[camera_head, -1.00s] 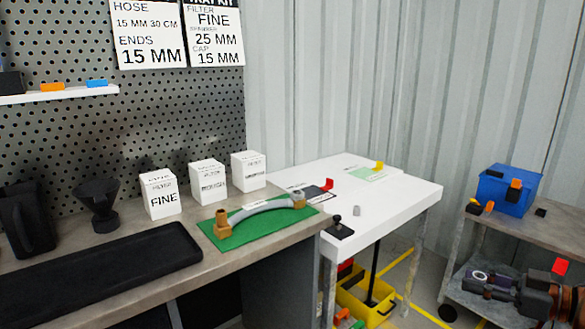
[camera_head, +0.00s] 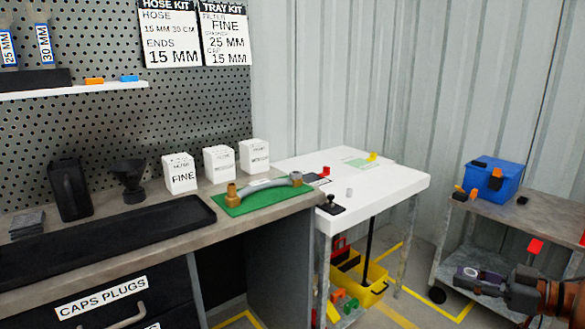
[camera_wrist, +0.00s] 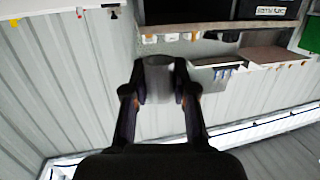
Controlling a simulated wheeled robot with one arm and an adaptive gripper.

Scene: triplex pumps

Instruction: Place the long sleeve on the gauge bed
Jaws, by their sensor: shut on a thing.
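My gripper (camera_wrist: 158,88) is shut on a grey cylindrical sleeve (camera_wrist: 158,68), which sits between the two black fingers in the wrist view. In the head view my gripper (camera_head: 470,274) is at the lower right, in front of the low side table and right of the white table; the sleeve is hard to make out there. The white table (camera_head: 400,181) carries a small grey cylinder (camera_head: 349,192), a black plate with a knobbed post (camera_head: 331,206), a dark plate with a red block (camera_head: 325,171) and a pale green sheet. I cannot tell which of these is the gauge bed.
The grey workbench at left holds white boxes (camera_head: 180,173), a green mat (camera_head: 245,204) with a hose, and a black tray (camera_head: 110,235). A blue bin (camera_head: 492,172) stands on the side table (camera_head: 540,200). A yellow crate (camera_head: 360,283) is under the white table.

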